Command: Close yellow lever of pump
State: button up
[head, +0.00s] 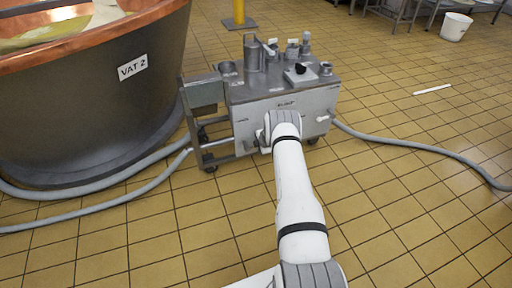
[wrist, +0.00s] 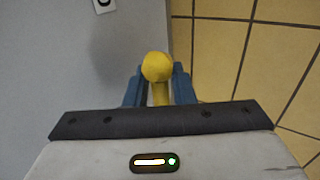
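The pump (head: 285,100) is a grey metal unit on a wheeled frame, beside the vat in the head view. Its yellow lever (wrist: 157,68) shows in the wrist view as a rounded yellow knob on a short shaft. In the head view the lever is hidden behind my arm. My gripper (wrist: 158,72) has its two blue fingers on either side of the lever, close to the knob. I cannot tell whether both fingers press on it. The pump's pale side panel (wrist: 70,60) fills the left of the wrist view.
A large copper-rimmed vat labelled VAT 2 (head: 90,105) stands at the left. Grey hoses (head: 100,190) run over the floor to the left, and another hose (head: 420,152) runs right. A white bucket (head: 455,27) stands far right. The tiled floor at the right is mostly clear.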

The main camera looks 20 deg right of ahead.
jog(key=shift+o, duration=1.2)
jog(key=shift+d, duration=0.25)
jog(key=shift+a, duration=0.1)
jog(key=shift+s+r, duration=0.15)
jog(key=shift+r, duration=0.1)
jog(key=p+v, duration=0.1)
jog(key=v, duration=0.6)
jog(key=shift+p, duration=0.4)
jog(key=shift+s+r, duration=0.1)
